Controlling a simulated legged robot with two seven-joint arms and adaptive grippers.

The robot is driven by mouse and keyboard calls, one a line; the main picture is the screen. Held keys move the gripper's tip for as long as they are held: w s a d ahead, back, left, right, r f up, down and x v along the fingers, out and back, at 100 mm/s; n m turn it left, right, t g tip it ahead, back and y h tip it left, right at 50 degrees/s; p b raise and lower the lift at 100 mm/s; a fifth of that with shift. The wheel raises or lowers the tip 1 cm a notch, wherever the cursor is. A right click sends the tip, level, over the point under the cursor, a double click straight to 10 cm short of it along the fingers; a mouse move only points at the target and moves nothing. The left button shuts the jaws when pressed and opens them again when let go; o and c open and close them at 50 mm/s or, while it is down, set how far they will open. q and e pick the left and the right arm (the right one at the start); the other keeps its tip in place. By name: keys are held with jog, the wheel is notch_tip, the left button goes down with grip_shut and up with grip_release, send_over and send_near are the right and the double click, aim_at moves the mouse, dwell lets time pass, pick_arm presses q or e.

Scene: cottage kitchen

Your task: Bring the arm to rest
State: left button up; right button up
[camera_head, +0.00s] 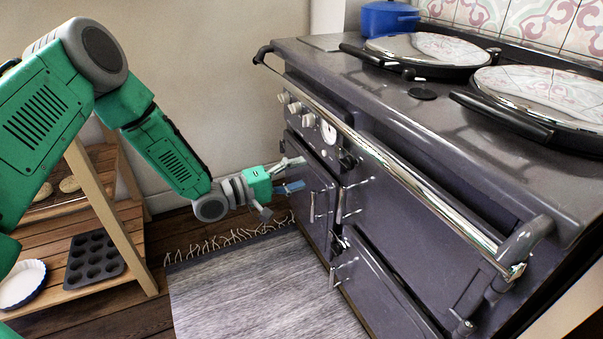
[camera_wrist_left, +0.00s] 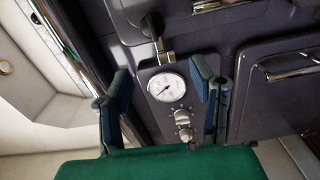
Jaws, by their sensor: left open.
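My left arm is green and grey and reaches from the left side of the head view toward the front of the range cooker. My left gripper (camera_head: 296,174) is open and empty near the cooker's upper left door. In the left wrist view its two blue-padded fingers (camera_wrist_left: 160,90) stand apart, with the cooker's round gauge (camera_wrist_left: 166,87) and knobs (camera_wrist_left: 183,126) showing between and beyond them. I cannot tell whether a finger touches the cooker front. My right gripper is not in view.
The dark range cooker (camera_head: 480,132) has a chrome rail (camera_head: 420,190) along its front and a blue pot (camera_head: 389,18) at the back. A wooden shelf (camera_head: 50,212) with a muffin tin (camera_head: 93,259) stands at left. A grey rug (camera_head: 262,295) lies on the floor.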

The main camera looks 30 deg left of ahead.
pick_arm(q)
jog(key=s+d+f+m+g+y+p, duration=0.2)
jog(key=s+d+f+m+g+y, duration=0.15)
jog(key=s+f, duration=0.4)
jog(key=s+d+f+m+g+y+p, duration=0.25)
jog(key=s+f+g, duration=0.2)
jog(key=s, duration=0.65)
jog(key=s+a+m+g+y+p, duration=0.1)
jog(key=s+a+m+g+y, duration=0.1)
jog(key=s, duration=0.8)
jog(key=s+a+m+g+y+p, duration=0.1)
jog(key=s+a+m+g+y, duration=0.1)
jog(key=s, duration=0.8)
jog(key=shift+a+f+m+g+y+p, duration=0.3)
jog(key=shift+a+f+g+y+p, duration=0.15)
jog(key=shift+a+g, duration=0.3)
jog(key=shift+w+d, duration=0.15)
jog(key=shift+w, duration=0.05)
jog(key=shift+o, duration=0.5)
